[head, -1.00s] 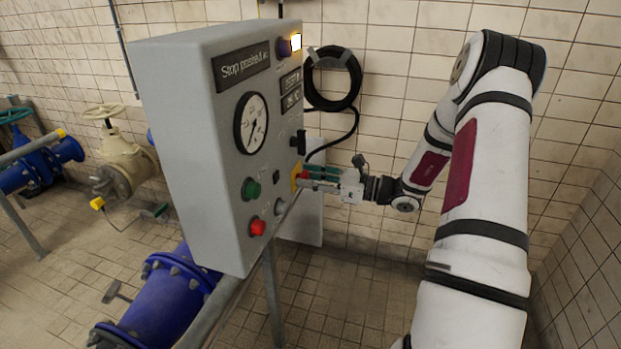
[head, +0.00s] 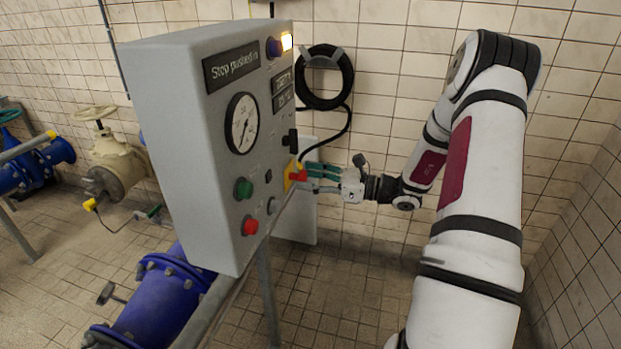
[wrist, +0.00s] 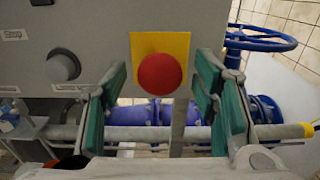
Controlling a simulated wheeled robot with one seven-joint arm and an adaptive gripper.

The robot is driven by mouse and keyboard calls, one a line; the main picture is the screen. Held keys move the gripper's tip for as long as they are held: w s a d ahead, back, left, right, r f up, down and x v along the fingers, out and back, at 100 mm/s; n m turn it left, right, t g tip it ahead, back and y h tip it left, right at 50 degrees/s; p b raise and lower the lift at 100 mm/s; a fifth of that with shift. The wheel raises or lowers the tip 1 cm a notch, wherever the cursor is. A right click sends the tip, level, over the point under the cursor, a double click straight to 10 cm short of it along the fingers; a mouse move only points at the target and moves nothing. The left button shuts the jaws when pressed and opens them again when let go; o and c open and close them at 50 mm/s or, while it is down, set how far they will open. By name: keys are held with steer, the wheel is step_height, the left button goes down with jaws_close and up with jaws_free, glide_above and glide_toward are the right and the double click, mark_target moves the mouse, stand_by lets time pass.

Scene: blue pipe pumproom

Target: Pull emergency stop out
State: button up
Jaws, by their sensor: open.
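The emergency stop is a red mushroom button (wrist: 159,75) on a yellow plate (wrist: 178,43) at the lower edge of the grey control box. In the head view the red button (head: 297,176) sticks out from the panel's lower right. My gripper (wrist: 162,100) is open, with green-padded fingers left and right of the button and slightly below it in the wrist view. No finger visibly touches it. In the head view my gripper (head: 312,178) is close to the panel beside the button. The box's display (head: 231,69) reads "Stop pushed in".
The panel (head: 190,140) carries a gauge (head: 242,123), a green button (head: 244,188), another red button (head: 250,226) and a lit lamp (head: 287,42). A grey rail (head: 225,300) runs below it. A coiled black hose (head: 324,77) hangs on the wall. Blue pipes (head: 165,300) lie below left.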

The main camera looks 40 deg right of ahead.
steer(key=v, duration=1.2)
stand_by(0.3)
